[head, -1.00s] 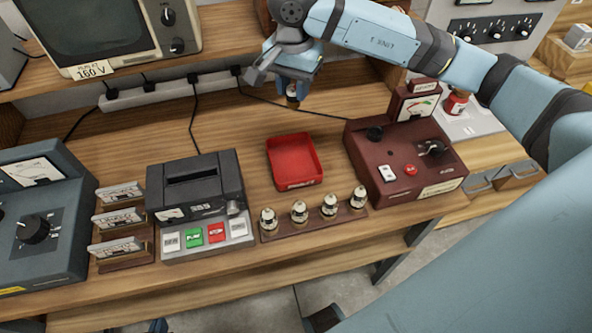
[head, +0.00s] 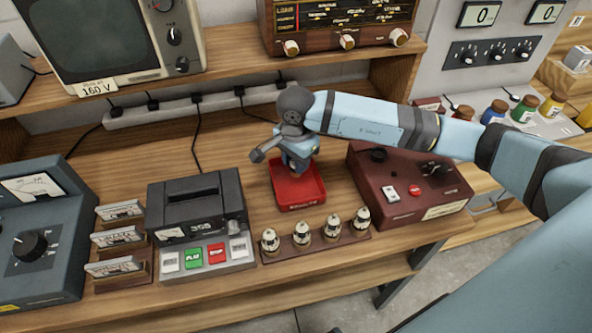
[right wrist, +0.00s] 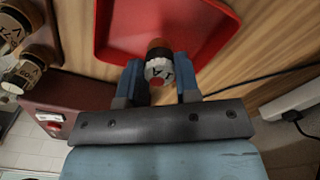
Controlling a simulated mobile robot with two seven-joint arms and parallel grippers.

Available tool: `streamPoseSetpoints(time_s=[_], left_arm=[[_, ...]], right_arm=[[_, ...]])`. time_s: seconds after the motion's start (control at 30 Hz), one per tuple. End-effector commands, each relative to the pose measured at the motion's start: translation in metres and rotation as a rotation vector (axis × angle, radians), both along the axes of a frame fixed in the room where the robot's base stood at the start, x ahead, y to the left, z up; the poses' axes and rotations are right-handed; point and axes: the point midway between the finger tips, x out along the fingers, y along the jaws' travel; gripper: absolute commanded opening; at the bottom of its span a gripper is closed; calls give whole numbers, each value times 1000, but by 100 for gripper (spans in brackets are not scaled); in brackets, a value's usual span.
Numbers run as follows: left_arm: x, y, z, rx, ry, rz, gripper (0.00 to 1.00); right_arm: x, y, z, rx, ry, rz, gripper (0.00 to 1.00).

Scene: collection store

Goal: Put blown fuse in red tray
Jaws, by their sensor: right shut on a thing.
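The red tray (head: 306,197) lies on the bench behind a row of valve-like pieces. My right gripper (head: 300,165) is over the tray's back part and hides some of it. In the right wrist view the gripper (right wrist: 159,82) is shut on a small cylindrical fuse (right wrist: 158,69) with a pale marked end, a red dot and a dark body. The red tray (right wrist: 190,15) shows just beyond the fuse there. I cannot tell whether the fuse touches the tray. The fuse is hidden in the head view. My left gripper is not in view.
A rack with several silver-topped pieces (head: 302,233) stands in front of the tray. A power strip (head: 180,112) and cables run behind.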

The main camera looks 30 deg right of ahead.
Motion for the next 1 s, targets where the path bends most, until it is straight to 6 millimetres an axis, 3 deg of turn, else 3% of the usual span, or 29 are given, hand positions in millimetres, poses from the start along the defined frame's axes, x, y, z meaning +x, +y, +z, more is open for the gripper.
streamPoseSetpoints(time_s=[0.37,0.73,0.77,0.87,1.0], left_arm=[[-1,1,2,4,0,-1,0],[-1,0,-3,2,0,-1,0],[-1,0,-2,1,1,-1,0],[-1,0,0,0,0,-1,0],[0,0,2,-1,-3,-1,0]], right_arm=[[-1,0,-43,-1,2,0,7],[0,0,-49,-1,-1,1,7],[0,0,-49,-1,0,1,33],[0,0,-48,-1,0,1,56],[0,0,-48,-1,0,1,56]])
